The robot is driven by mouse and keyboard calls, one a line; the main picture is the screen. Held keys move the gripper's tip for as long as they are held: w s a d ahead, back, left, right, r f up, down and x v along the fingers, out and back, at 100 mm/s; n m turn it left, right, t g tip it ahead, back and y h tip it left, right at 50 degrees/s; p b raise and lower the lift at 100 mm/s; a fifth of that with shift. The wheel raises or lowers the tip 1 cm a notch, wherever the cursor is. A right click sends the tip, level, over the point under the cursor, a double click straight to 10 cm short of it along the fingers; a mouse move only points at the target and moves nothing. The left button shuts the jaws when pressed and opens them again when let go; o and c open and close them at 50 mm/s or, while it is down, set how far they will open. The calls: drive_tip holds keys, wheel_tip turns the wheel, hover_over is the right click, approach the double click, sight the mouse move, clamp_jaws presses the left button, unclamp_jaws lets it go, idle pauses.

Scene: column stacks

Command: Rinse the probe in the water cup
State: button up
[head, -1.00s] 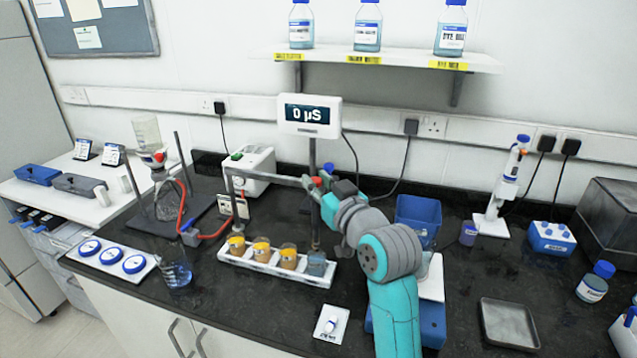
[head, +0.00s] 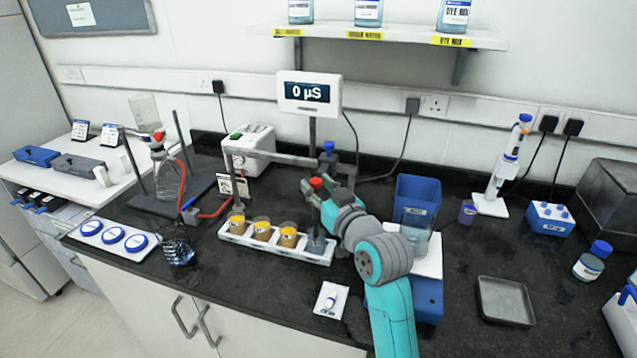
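The probe (head: 316,184) has a red top and a thin dark shaft and stands upright over the right end of the white cup rack. My gripper (head: 318,196) is closed around the probe just below its red top; its fingertips are small and partly hidden. The water cup (head: 317,244) is the clear bluish cup at the right end of the rack. The probe's lower end reaches down into the cup; whether it touches the bottom cannot be seen. The meter (head: 310,93) above reads 0 µS.
Several cups with brown contents and yellow tops stand in the white rack (head: 262,244) left of the water cup. A grey stand arm (head: 265,154) runs behind the probe. A blue bin (head: 416,195) and a beaker (head: 416,230) are to the right. The front counter is mostly clear.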

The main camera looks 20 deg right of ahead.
drive_tip(key=shift+s+r, duration=0.1)
drive_tip(key=shift+r, duration=0.05)
drive_tip(key=s+d, duration=0.2)
drive_tip(key=s, duration=0.9)
drive_tip(key=shift+s, duration=0.35)
